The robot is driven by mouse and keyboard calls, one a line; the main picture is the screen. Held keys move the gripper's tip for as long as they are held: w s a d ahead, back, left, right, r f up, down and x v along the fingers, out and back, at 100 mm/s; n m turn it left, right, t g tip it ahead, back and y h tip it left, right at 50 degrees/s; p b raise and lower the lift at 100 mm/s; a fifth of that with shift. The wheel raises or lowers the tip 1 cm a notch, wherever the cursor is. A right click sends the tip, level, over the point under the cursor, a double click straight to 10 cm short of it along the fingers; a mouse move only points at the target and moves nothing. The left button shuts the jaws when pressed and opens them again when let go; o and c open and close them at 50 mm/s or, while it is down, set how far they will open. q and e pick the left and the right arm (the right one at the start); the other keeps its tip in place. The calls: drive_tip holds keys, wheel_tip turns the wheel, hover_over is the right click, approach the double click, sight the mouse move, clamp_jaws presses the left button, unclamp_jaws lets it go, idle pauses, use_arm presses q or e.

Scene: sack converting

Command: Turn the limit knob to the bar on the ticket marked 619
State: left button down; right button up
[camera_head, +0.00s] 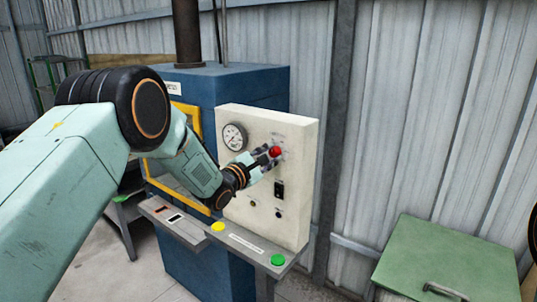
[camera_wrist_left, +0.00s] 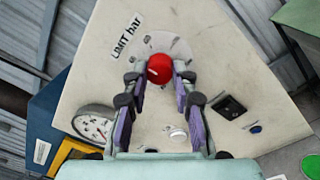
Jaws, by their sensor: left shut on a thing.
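The red limit knob (camera_head: 275,151) is on the upper right of the cream panel (camera_head: 233,187). In the left wrist view the knob (camera_wrist_left: 159,66) sits below the "LIMIT bar" label (camera_wrist_left: 127,36), amid a pale scale with dark ticks; its numbers are too small to read. A short white mark shows on the knob's face. My left gripper (camera_head: 268,154) is shut on the knob, its fingertips (camera_wrist_left: 159,76) at both sides. I cannot make out a ticket marked 619; small cards (camera_head: 175,217) on the ledge are unreadable. My right gripper is not in view.
A pressure gauge (camera_head: 235,136) is left of the knob, and a black switch (camera_head: 279,189) is below. A ledge (camera_head: 194,233) with a yellow button (camera_head: 218,227) and green button (camera_head: 278,260) juts out underneath. A green lidded box (camera_head: 447,262) stands at right.

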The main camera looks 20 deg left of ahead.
use_arm(q)
drive_tip(key=shift+d+r+n, duration=0.1)
drive_tip(key=shift+r+n, duration=0.05)
drive_tip(key=shift+n, duration=0.85)
drive_tip(key=shift+r+n, duration=0.15)
drive_tip(key=shift+n, duration=0.85)
drive_tip(key=shift+w+r+p, duration=0.1)
drive_tip(key=shift+p, duration=0.2)
drive_tip(key=c, duration=1.4)
unclamp_jaws()
drive_tip(key=o, duration=0.3)
drive_tip(key=shift+d+f, duration=0.1)
drive_tip(key=shift+f, duration=0.15)
drive_tip(key=shift+o, duration=0.2)
drive_tip(key=shift+s+a, duration=0.35)
drive_tip(key=shift+s, duration=0.15)
drive_tip(key=v, duration=1)
drive_tip(key=shift+s, duration=0.45)
